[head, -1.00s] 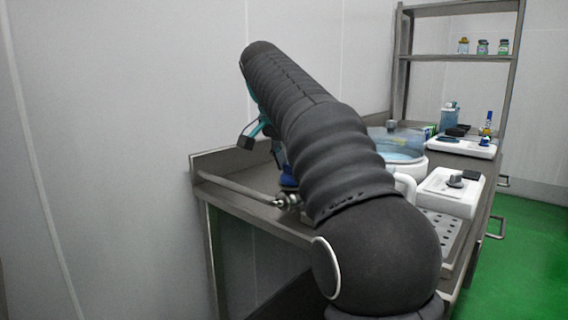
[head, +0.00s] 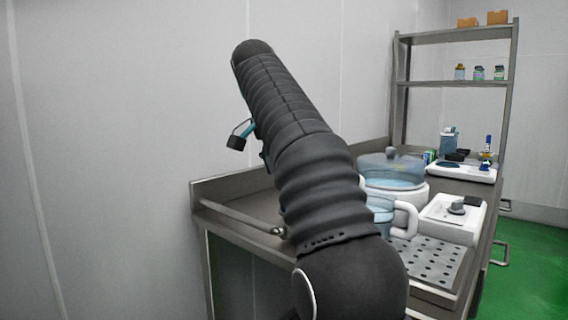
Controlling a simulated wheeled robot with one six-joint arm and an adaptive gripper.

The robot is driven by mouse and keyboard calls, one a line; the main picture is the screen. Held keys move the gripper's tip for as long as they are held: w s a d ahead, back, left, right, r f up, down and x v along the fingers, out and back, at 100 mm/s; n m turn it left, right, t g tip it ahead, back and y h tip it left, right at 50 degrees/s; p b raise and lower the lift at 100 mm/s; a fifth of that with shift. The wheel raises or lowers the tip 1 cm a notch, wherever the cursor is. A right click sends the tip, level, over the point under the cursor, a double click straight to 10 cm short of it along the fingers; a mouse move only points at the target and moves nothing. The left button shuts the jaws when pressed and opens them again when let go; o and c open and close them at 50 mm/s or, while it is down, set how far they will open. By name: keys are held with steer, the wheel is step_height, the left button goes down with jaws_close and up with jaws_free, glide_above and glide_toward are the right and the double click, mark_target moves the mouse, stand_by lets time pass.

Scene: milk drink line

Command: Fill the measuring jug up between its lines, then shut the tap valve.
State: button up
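The measuring jug (head: 379,203) is clear with a bluish tint and has a large white handle (head: 405,218). It stands on the bench just right of my arm, which hides its left part. I cannot make out its lines or its fill level. The tap valve cannot be made out; my arm covers the area left of the jug. My gripper's fingers are hidden behind my own arm. Only a small teal and black part shows at the arm's left edge.
A perforated drip tray (head: 436,262) lies in front of the jug. A white unit with a dark knob (head: 451,217) stands right of it. A lidded clear bowl (head: 392,170) is behind. A metal rail (head: 238,217) runs along the bench's left edge. A shelf rack (head: 459,83) stands at the back.

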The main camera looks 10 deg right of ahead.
steer(key=shift+v, duration=0.75)
steer(key=shift+s, duration=0.15)
steer(key=s+f+n+t+y, duration=0.1)
steer(key=s+f+n, duration=0.4)
steer(key=s+f, duration=0.9)
steer(key=s+d+f+n+t+y, duration=0.1)
steer(key=s+f+n, duration=0.5)
steer(key=s+f, duration=0.8)
step_height(320, 180, down, 3)
steer(key=shift+s+f+t+y, duration=0.2)
steer(key=shift+s+t+y, duration=0.25)
steer(key=shift+y, duration=0.45)
steer(key=shift+d, duration=0.15)
